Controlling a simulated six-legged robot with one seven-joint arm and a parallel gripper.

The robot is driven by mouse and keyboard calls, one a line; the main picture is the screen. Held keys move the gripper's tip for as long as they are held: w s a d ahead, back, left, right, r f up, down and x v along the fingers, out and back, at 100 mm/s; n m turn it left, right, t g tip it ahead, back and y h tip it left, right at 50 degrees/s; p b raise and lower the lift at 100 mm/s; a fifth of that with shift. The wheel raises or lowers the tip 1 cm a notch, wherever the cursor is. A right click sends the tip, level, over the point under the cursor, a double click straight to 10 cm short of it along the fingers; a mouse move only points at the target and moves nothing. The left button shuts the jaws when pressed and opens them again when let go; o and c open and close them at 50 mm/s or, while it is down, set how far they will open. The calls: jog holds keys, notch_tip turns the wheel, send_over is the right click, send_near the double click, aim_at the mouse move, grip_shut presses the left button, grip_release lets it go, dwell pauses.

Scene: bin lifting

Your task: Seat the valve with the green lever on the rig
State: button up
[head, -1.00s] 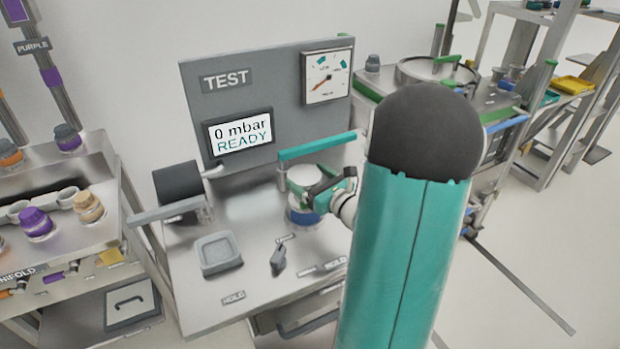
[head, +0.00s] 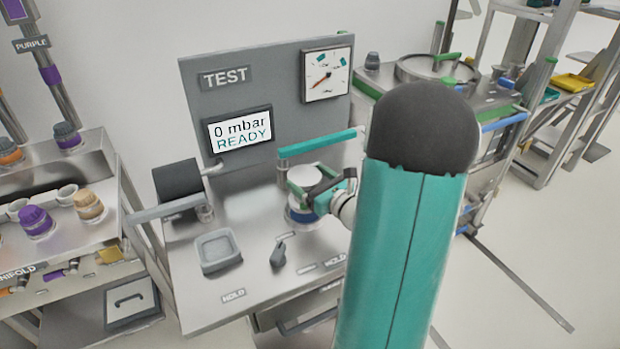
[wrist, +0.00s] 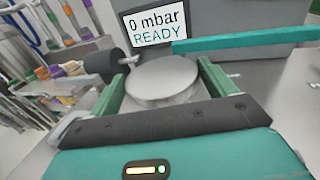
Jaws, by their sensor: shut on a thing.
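My gripper (head: 322,190) has its green fingers closed around a round, pale-topped part (head: 303,175) at the test stand; its flat disc also shows between the fingers in the wrist view (wrist: 162,86). A long teal-green lever (head: 317,144) lies just behind and above the disc, also in the wrist view (wrist: 250,39). I cannot tell whether this lever belongs to the held part or the stand. The stand's screen (head: 239,131) reads 0 mbar READY.
A grey square dish (head: 217,250) and a small dark grey handle (head: 278,252) lie on the steel bench. A black roller (head: 178,180) and a grey bar (head: 178,209) are at the left. A manifold cart with coloured knobs (head: 36,221) stands further left.

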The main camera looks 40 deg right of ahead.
jog(key=shift+f, duration=1.75)
dwell(1.2)
jog(key=o, duration=1.5)
jog(key=shift+o, duration=0.3)
jog(key=shift+f, duration=0.15)
jog(key=shift+r, duration=4.6)
